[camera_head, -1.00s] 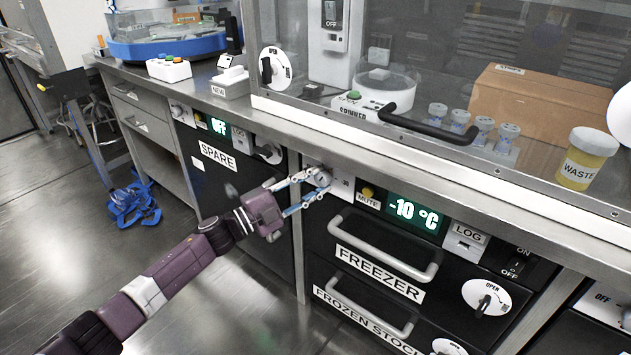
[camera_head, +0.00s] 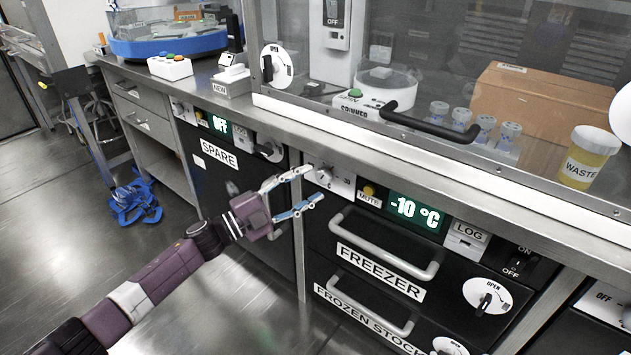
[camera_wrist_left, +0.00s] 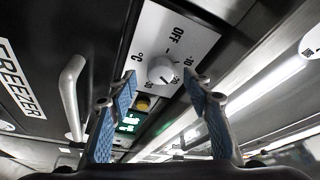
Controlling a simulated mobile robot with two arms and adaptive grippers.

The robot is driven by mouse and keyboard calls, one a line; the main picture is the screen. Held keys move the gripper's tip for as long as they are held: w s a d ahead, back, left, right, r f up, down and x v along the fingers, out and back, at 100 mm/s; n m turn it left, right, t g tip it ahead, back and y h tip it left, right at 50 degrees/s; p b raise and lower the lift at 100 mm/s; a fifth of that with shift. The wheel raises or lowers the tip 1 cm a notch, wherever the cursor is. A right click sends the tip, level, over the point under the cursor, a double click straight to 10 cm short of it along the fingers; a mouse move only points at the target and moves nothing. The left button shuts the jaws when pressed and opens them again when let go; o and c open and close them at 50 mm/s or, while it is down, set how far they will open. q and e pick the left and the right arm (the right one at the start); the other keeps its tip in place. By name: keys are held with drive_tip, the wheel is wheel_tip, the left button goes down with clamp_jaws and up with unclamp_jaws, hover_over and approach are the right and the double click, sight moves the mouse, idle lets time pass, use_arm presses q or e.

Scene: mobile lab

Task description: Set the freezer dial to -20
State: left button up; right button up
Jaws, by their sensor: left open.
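The freezer dial (camera_head: 324,175) is a small light knob on a white scale plate at the left end of the freezer panel. In the left wrist view the dial (camera_wrist_left: 161,70) shows with an OFF mark and numbers around it; its exact pointer setting is hard to read. The green display (camera_head: 416,213) reads -10 °C. My left gripper (camera_head: 312,184) is open and empty, its fingers pointing at the dial. In the left wrist view the fingers (camera_wrist_left: 160,82) lie on either side of the dial in the picture, apparently short of it. My right gripper is not in view.
A yellow MUTE button (camera_head: 368,191) sits between dial and display. The freezer drawer handle (camera_head: 385,248) sticks out below. The counter edge (camera_head: 440,178) overhangs the panel. The SPARE unit (camera_head: 225,165) is to the left. The floor in front is clear.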

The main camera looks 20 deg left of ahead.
use_arm(q)
drive_tip(key=v, duration=0.9)
